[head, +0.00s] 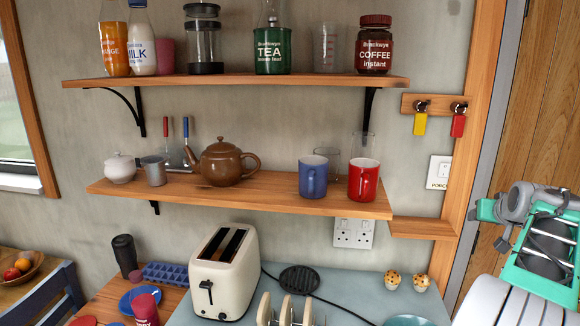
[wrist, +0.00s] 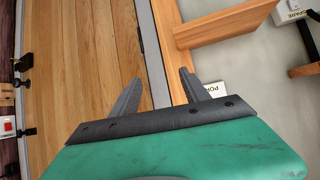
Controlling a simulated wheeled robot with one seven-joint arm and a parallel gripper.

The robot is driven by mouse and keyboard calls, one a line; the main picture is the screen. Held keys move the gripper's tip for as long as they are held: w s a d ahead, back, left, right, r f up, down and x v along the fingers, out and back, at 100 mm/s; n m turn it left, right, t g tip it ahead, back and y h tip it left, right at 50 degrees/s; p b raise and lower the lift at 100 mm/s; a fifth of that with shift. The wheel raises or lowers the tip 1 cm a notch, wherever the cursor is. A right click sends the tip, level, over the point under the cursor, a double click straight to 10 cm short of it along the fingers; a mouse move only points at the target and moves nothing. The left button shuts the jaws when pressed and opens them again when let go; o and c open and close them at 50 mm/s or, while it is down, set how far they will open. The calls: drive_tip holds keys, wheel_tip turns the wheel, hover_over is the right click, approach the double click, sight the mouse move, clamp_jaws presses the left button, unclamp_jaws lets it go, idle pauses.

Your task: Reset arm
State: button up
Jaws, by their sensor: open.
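My gripper (wrist: 159,88) shows in the wrist view with its two dark grey fingers spread apart. Nothing is between the fingers. Beyond them are a wooden door (wrist: 95,50) and its frame, and a white labelled switch plate (wrist: 213,91) is partly hidden by the right finger. In the head view my teal and grey arm is folded up at the far right, in front of the door. The fingertips cannot be made out there.
An upper shelf (head: 240,82) holds bottles and jars; a lower shelf (head: 250,197) holds a brown teapot (head: 222,162) and mugs. A cream toaster (head: 222,270) stands on the worktop (head: 350,287). Keys (head: 420,124) hang near the door frame. The wall between shelves and arm is mostly clear.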

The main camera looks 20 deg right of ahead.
drive_tip(key=s+a+f+m+g+y, duration=0.1)
drive_tip(key=s+a+f+g+y, duration=0.1)
drive_tip(key=s+a+f, duration=0.35)
drive_tip(key=s+a+f+m+g+y, duration=0.1)
drive_tip(key=s+a+f+g+y, duration=0.15)
drive_tip(key=a+f, duration=0.65)
drive_tip(key=s+a+f+g+y, duration=0.1)
drive_tip(key=s+a+f+g, duration=0.15)
drive_tip(key=a+f, duration=0.7)
drive_tip(key=a+n, duration=0.4)
drive_tip(key=a, duration=1.2)
drive_tip(key=w+a+r+n+t, duration=0.1)
drive_tip(key=a+r+n, duration=0.1)
drive_tip(key=a, duration=0.6)
drive_tip(key=w+a+r+n+t+y, duration=0.1)
drive_tip(key=w+a+r+n, duration=0.1)
drive_tip(key=a, duration=0.6)
drive_tip(key=shift+r+n, duration=0.7)
drive_tip(key=shift+n, duration=0.5)
drive_tip(key=shift+w+d+y, duration=0.1)
drive_tip(key=shift+y, duration=0.15)
